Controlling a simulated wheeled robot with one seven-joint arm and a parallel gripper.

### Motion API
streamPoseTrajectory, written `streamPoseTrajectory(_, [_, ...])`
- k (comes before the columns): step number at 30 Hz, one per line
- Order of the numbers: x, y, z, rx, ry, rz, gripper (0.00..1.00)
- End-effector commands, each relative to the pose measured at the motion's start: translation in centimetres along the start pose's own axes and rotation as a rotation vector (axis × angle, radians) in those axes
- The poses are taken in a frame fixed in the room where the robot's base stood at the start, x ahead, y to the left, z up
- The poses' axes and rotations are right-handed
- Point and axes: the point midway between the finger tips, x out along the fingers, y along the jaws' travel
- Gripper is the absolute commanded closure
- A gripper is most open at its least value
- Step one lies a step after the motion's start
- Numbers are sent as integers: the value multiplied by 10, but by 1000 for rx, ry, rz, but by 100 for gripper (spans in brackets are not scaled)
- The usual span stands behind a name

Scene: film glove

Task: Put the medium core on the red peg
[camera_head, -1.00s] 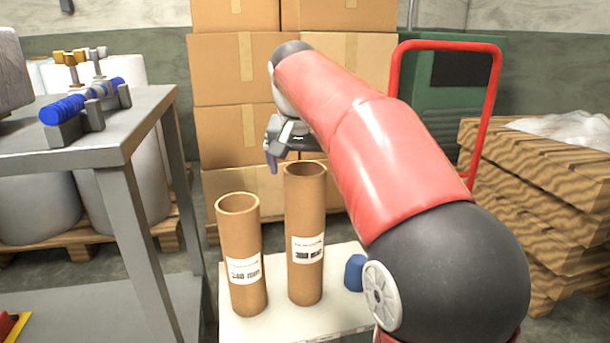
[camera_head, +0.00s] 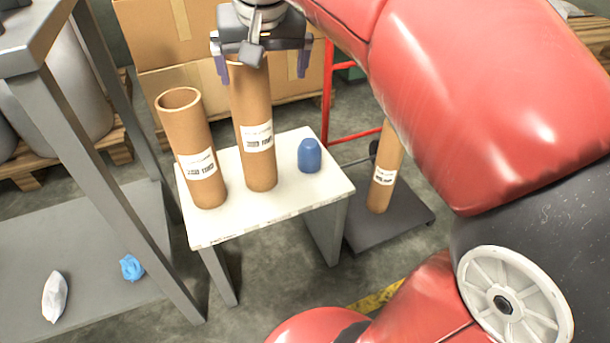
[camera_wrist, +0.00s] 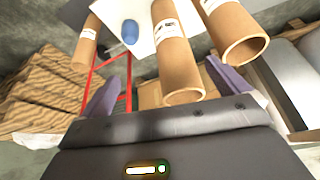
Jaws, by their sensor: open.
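Two brown cardboard cores with white labels stand upright on a white-topped stand. The taller core (camera_head: 257,125) is on the right and the shorter core (camera_head: 190,145) on the left; both also show in the wrist view, taller (camera_wrist: 175,62) and shorter (camera_wrist: 232,28). A third, slimmer core (camera_head: 385,175) stands on a dark platform to the right. My gripper (camera_head: 262,72) is open and empty, pointing down at the top of the taller core. Its fingers appear on either side of that core; its rim is partly hidden in the head view. I see no red peg.
A blue rounded object (camera_head: 309,156) sits on the stand (camera_head: 325,186), right of the taller core. A grey metal rack (camera_head: 128,205) stands close on the left, with a blue crumpled item (camera_head: 131,267) on its lower shelf. Cardboard boxes (camera_head: 165,85) are stacked behind.

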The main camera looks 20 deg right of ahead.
Motion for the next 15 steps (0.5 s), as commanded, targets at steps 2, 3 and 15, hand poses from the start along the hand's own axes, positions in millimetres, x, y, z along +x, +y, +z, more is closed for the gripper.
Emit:
streamPoseTrajectory(2, [10,12,47,-47,13,-25,0])
streamPoseTrajectory(3, [18,16,68,-71,20,-37,0])
streamPoseTrajectory(15, [88,40,210,-208,75,-80,0])
